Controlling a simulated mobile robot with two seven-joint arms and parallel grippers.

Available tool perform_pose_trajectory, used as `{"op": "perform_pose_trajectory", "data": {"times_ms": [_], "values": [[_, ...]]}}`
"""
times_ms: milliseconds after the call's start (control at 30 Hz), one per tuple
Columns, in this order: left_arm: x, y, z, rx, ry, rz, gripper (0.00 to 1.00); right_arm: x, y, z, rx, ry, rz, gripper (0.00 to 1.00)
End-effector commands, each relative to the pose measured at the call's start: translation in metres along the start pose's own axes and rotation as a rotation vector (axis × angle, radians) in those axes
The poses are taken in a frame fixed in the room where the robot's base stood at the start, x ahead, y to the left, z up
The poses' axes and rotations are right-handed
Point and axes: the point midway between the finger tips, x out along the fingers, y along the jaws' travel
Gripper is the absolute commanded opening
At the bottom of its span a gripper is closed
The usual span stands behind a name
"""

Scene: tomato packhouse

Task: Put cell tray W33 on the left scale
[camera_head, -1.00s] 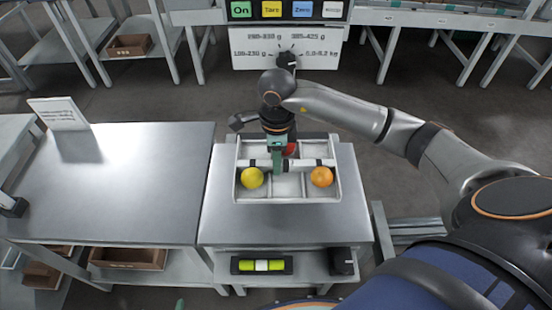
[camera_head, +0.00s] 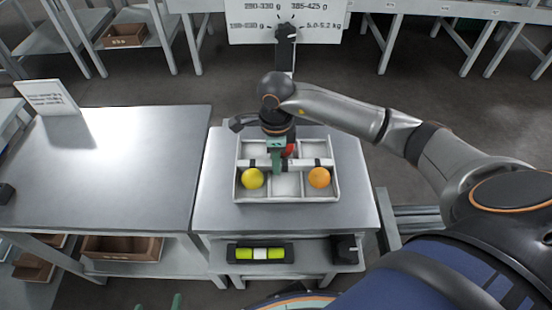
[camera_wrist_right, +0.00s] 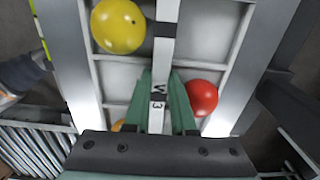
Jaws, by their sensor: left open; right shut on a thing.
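Cell tray W33 (camera_head: 237,192) is a white tray with several cells, over the right steel table in the head view. It holds a yellow ball-shaped fruit (camera_head: 252,178), an orange one (camera_head: 319,178) and a red one (camera_wrist_right: 202,97). My right gripper (camera_head: 277,165) points down and is shut on the tray's middle bar (camera_wrist_right: 160,60), whose label shows partly in the wrist view. I cannot tell whether the tray touches the table. The green fingertips of my left gripper (camera_head: 158,306) show apart at the bottom edge, empty. I cannot identify the left scale.
A black-and-green device (camera_head: 260,253) lies on the shelf below.

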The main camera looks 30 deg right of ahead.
Motion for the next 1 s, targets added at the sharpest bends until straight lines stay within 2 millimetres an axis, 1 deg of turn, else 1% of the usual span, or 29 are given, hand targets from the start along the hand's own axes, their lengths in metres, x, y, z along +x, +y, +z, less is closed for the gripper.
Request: {"op": "perform_pose_trajectory", "data": {"times_ms": [367, 800, 833, 1000], "values": [[0.0003, -0.0008, 0.0012, 0.000, -0.002, -0.001, 1.00, -0.0007, -0.0003, 0.0000, 0.000, -0.001, -0.001, 0.00], [0.0051, -0.0015, 0.0080, -0.001, -0.007, -0.002, 1.00, 0.0054, -0.0005, -0.0002, 0.001, 0.000, -0.001, 0.00], [0.0050, -0.0015, 0.0079, -0.001, -0.007, -0.002, 1.00, 0.0052, -0.0005, -0.0002, 0.001, 0.000, -0.001, 0.25], [0.0047, -0.0014, 0.0072, 0.000, -0.006, -0.002, 1.00, 0.0048, -0.0003, -0.0001, 0.000, 0.000, -0.001, 0.44]]}}
